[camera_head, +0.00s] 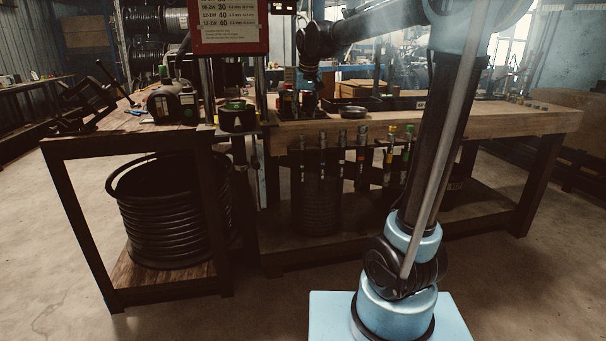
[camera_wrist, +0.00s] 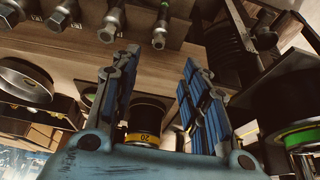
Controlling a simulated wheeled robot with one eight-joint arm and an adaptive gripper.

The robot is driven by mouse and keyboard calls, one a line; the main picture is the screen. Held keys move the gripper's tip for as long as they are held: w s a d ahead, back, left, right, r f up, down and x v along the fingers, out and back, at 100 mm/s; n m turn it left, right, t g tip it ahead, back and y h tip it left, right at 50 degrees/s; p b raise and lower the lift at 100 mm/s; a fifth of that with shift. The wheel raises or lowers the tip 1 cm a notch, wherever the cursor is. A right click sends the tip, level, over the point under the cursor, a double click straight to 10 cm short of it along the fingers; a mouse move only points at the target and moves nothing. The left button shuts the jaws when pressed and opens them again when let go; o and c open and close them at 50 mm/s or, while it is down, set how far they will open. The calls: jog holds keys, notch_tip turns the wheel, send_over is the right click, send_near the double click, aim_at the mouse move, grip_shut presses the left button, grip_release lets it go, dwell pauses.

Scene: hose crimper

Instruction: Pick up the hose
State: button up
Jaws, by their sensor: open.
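Several short dark hoses with metal end fittings hang in a row along the bench's front edge, one of them a hose (camera_head: 361,150) with a silver end. I cannot tell which hose is meant. Their metal fittings also line the top of the wrist view, such as a hose fitting (camera_wrist: 161,27). A large coil of black hose (camera_head: 160,222) lies on the lower left shelf. My gripper (camera_wrist: 160,58) is open and empty, its blue-padded fingers apart over the wooden bench top. In the head view its fingers are dark and hard to make out.
A yellow-banded die marked 20 (camera_wrist: 143,135) sits between the finger bases in the wrist view. A green-ringed die (camera_head: 236,107) and a round metal dish (camera_head: 352,112) stand on the bench (camera_head: 480,117). A red sign (camera_head: 228,25) rises left of my arm.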

aim_at(302, 136)
jog(key=x, duration=1.2)
jog(key=shift+w+d+f, duration=0.1)
jog(key=shift+w+f, duration=0.05)
jog(key=shift+f, duration=0.15)
grip_shut()
